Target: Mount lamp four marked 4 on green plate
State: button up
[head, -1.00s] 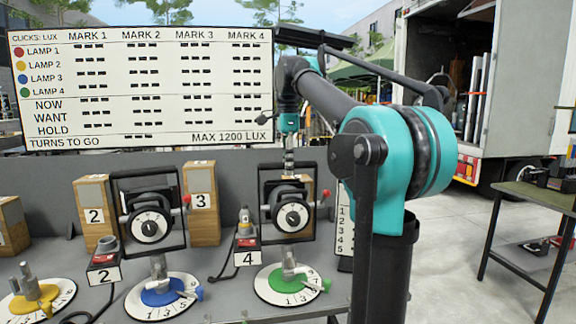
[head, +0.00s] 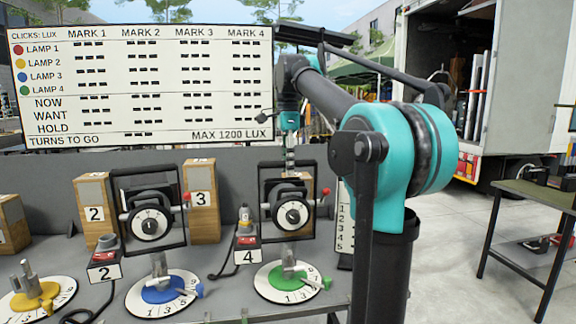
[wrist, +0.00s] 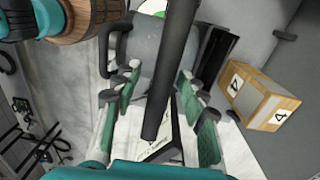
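A grey lamp with a black yoke frame and a round white dial (head: 292,215) stands upright over the green plate (head: 285,290). Its stem meets the clamp in the plate's middle; I cannot tell how firmly it is seated. The 4 is not readable on the lamp itself. My gripper (head: 289,160) points down at the top of this lamp, partly hidden by its frame. In the wrist view, the green-padded fingers of my gripper (wrist: 158,85) are apart. A black bar runs between them, and the grey lamp body (wrist: 165,50) lies beyond the fingertips.
A like lamp (head: 150,220) stands on the blue plate (head: 145,300) to the left. A red-buttoned box marked 4 (head: 247,240) sits between them. A wooden block marked 4 (wrist: 258,100) is right of the fingers. The score board (head: 140,90) rises behind.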

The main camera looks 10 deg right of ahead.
notch_tip(320, 180, up, 12)
jog(key=shift+w, duration=0.2)
dwell(0.6)
